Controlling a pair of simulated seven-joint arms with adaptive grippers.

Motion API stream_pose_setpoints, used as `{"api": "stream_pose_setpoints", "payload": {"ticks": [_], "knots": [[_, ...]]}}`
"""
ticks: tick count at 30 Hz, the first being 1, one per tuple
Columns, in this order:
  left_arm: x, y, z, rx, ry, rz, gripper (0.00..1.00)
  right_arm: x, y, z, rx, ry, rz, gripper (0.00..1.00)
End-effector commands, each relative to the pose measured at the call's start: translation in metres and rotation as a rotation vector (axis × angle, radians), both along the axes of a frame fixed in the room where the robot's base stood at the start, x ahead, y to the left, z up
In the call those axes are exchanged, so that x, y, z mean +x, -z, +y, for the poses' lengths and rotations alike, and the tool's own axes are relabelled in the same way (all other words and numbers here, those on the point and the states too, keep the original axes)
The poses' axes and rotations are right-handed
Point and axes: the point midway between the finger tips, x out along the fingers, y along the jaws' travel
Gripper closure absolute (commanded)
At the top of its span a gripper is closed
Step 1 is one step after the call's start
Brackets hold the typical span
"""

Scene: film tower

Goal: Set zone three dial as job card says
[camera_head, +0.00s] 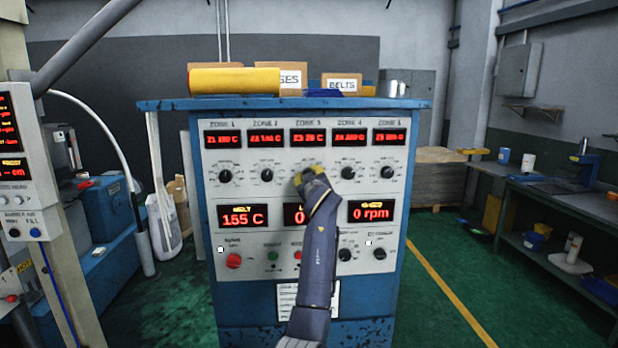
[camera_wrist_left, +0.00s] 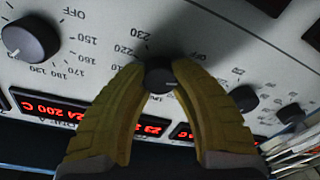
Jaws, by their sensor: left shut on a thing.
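The zone three dial is hidden behind my left gripper (camera_head: 307,175) in the head view, under the ZONE 3 display (camera_head: 315,138). In the left wrist view it is a round black knob (camera_wrist_left: 160,76) on the pale panel. The yellow fingers of my left gripper (camera_wrist_left: 160,84) are shut on both sides of the knob. Printed numbers, among them 220 and 230, and OFF show around it, upside down in this view. A white printed card (camera_head: 330,300) is low on the cabinet front, partly covered by my arm; its text is too small to read. My right gripper is not in view.
Neighbouring dials sit close by: zone two (camera_head: 267,175) to the left and zone four (camera_head: 348,173) to the right. Lower displays, buttons and knobs are below, partly behind my arm. Boxes (camera_head: 281,74) and a yellow roll (camera_head: 234,81) lie on top of the cabinet (camera_head: 205,300).

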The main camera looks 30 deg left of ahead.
Motion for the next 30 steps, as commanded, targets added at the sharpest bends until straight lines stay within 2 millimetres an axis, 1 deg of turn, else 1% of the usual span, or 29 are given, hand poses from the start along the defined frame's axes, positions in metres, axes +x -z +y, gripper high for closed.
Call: {"api": "stream_pose_setpoints", "payload": {"ticks": [30], "knots": [[-0.0003, 0.0017, 0.0005, 0.770, 0.001, 0.586, 1.00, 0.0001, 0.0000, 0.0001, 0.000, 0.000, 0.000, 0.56]]}}
